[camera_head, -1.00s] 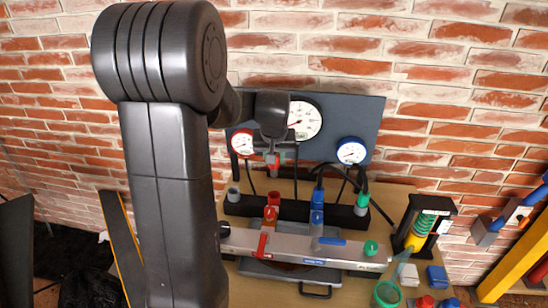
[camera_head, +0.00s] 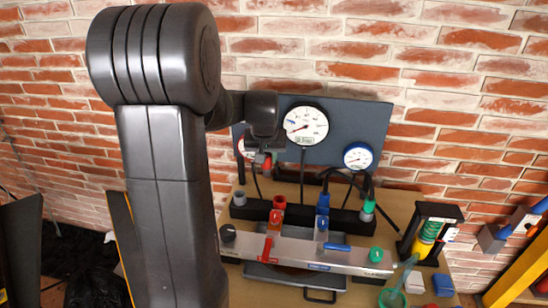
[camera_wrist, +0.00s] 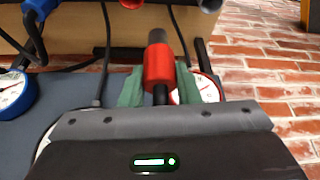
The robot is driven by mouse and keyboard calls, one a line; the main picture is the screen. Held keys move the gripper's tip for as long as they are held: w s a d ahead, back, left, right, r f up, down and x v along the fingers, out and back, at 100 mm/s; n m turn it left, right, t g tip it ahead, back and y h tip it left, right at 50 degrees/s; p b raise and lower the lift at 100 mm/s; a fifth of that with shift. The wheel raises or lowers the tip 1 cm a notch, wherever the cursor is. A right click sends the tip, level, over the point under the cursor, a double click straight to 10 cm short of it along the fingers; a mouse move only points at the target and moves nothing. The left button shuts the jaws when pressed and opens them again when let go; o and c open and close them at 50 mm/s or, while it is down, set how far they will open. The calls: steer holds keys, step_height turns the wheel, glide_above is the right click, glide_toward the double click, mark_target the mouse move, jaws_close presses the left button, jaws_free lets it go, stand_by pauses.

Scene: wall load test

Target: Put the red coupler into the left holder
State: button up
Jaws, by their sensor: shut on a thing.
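My gripper (camera_wrist: 158,90) is shut on the red coupler (camera_wrist: 158,66), its greenish fingers on either side of it. The coupler's grey end points toward the top of the wrist view. In the head view my gripper (camera_head: 264,164) is small and partly hidden by my arm, in front of the gauge panel. A black rail (camera_head: 300,212) below it carries a grey holder (camera_head: 239,198) at the left end, then a red one (camera_head: 279,202), a blue one and a green one. The gripper appears above the gap between the grey and red holders. The coupler is clear of the rail.
A panel (camera_head: 366,118) with a white gauge (camera_head: 306,125), a blue-rimmed gauge (camera_head: 358,156) and a partly hidden red-rimmed gauge stands behind the rail. Black hoses hang there. A silver manifold (camera_head: 340,259) with red and blue levers lies in front. A spring device (camera_head: 428,232) stands right.

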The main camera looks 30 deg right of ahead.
steer(key=shift+w+a, duration=0.95)
steer(key=shift+a, duration=0.2)
steer(key=shift+w+a, duration=0.95)
steer(key=shift+a, duration=0.15)
steer(key=w+a, duration=0.2)
steer(key=shift+w+a, duration=0.1)
steer(key=shift+a, duration=0.25)
steer(key=shift+b, duration=0.3)
step_height(320, 180, down, 6)
steer(key=b, duration=0.4)
steer(key=shift+f+b, duration=0.25)
steer(key=shift+b, duration=0.1)
steer(key=shift+f, duration=0.15)
steer(key=shift+f+b, duration=0.7)
steer(key=shift+f, duration=0.05)
steer(key=shift+f, duration=0.15)
